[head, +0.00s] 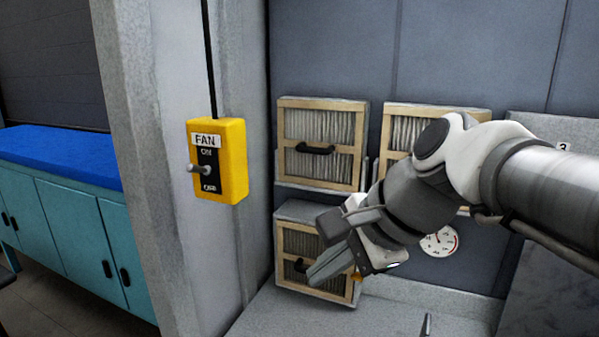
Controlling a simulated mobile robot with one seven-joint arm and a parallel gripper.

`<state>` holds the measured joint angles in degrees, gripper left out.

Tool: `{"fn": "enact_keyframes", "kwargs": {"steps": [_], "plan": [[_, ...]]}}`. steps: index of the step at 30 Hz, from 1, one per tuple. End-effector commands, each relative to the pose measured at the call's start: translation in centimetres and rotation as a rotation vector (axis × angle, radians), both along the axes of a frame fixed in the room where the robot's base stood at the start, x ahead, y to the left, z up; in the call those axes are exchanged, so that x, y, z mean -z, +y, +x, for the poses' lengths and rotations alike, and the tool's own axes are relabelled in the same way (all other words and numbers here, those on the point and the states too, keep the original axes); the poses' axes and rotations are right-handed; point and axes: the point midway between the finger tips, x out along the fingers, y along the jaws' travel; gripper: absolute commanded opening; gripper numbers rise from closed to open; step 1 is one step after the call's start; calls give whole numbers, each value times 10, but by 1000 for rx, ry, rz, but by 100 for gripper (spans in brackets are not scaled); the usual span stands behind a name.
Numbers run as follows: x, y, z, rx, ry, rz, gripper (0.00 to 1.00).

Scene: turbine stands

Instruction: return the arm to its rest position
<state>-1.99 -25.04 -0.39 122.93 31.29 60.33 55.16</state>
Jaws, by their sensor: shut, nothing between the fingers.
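My arm (555,185) reaches in from the right edge and bends down to the left. My gripper (322,272) is at its end, shut and empty, pointing down and left. It shows in front of the lower left filter panel (297,243) and hides part of it. I cannot tell whether it touches the panel.
A yellow fan switch box (233,160) is on the grey pillar (170,240) at left. Filter panels with black handles (315,149) line the wall. A round gauge (440,241) sits below my arm. Teal cabinets (75,235) with a blue top stand far left.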

Motion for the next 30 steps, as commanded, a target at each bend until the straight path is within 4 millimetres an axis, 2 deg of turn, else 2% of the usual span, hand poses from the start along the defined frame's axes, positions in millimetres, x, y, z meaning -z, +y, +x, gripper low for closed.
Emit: {"fn": "enact_keyframes", "kwargs": {"steps": [6, 13, 19, 30], "plan": [[50, -53, -41, -377, -214, -435, 0], [85, -96, -70, -744, -321, -794, 0], [95, -110, -78, -881, -341, -913, 0], [95, -110, -78, -890, -342, -918, 0]]}}
